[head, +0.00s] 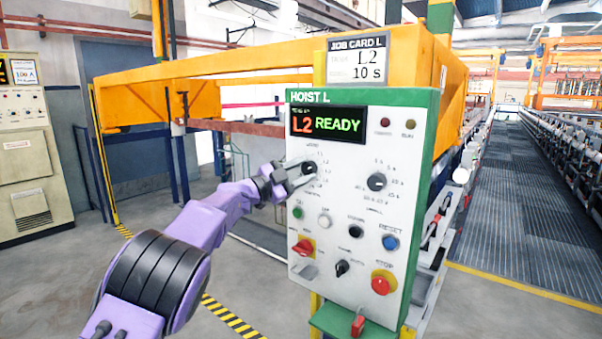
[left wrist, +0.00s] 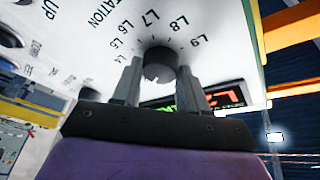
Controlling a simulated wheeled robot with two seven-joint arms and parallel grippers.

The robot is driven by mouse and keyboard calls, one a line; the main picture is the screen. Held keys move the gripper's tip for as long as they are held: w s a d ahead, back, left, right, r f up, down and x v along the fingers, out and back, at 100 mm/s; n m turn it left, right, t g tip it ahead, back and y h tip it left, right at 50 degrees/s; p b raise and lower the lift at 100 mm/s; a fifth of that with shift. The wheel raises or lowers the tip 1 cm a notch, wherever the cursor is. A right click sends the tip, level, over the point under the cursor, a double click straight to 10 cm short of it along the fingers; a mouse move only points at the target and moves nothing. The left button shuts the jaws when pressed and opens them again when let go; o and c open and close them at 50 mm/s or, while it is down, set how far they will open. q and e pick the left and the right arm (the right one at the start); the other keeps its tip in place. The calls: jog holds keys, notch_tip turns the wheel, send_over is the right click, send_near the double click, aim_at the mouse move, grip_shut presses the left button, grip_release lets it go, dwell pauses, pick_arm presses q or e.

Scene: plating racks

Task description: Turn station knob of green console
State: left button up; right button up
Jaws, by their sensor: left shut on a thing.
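The green-edged console (head: 362,270) has a white front panel headed HOIST L and stands right of centre in the head view. Its station knob (head: 309,168) is a dark round knob on the upper left of the panel. In the left wrist view the station knob (left wrist: 160,63) sits in an arc of labels, L5 to L9 readable. My left gripper (head: 301,175) has a finger on each side of the knob and is shut on it; it also shows in the left wrist view (left wrist: 160,85). The knob's pointer mark is not clear. My right gripper is not in view.
The display (head: 328,124) reads L2 READY. A job card (head: 357,62) above shows L2 and 10 s. A second dark knob (head: 377,181), a red stop button (head: 383,282) and a blue reset button (head: 390,242) are on the same panel. A walkway (head: 530,190) runs to the right.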

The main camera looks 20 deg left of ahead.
pick_arm(q)
jog(key=shift+f, duration=0.1)
jog(key=o, duration=1)
jog(key=shift+o, duration=0.2)
jog(key=b+v, duration=0.4)
jog(key=v, duration=0.6)
jog(key=shift+s+a, duration=0.15)
jog(key=shift+s, duration=0.1)
